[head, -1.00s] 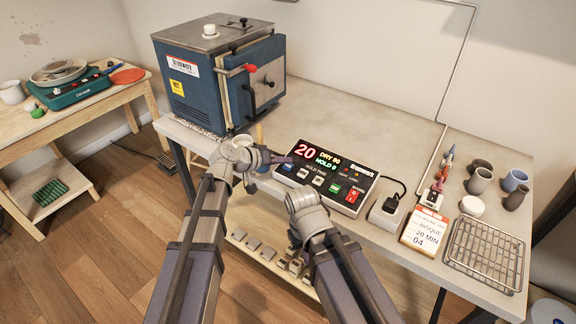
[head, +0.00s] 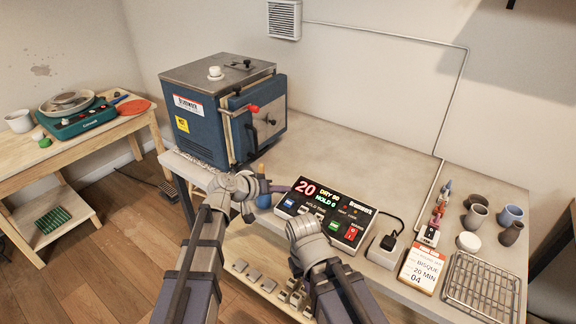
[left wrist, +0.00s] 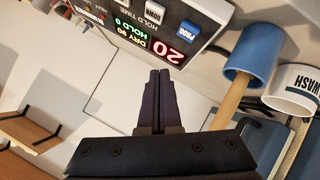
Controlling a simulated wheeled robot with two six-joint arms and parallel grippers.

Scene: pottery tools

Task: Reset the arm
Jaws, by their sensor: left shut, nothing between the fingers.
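My left gripper (head: 280,188) reaches in from the left, at the left end of the control box (head: 325,213). In the left wrist view its dark fingers (left wrist: 160,88) are shut together, with nothing between them, and point toward the box's display. The box's display reads 20, DRY 90 and HOLD 0. My right arm shows at lower centre in the head view, ending in a grey rounded joint in front of the box; its gripper fingers are not visible.
A blue kiln (head: 222,110) with its door shut stands behind. A blue cup (left wrist: 250,55) and a white WASH cup (left wrist: 293,90) are near the left gripper. A BISQUE card (head: 421,268), wire rack (head: 482,284) and several pots stand at right. The bench's back middle is clear.

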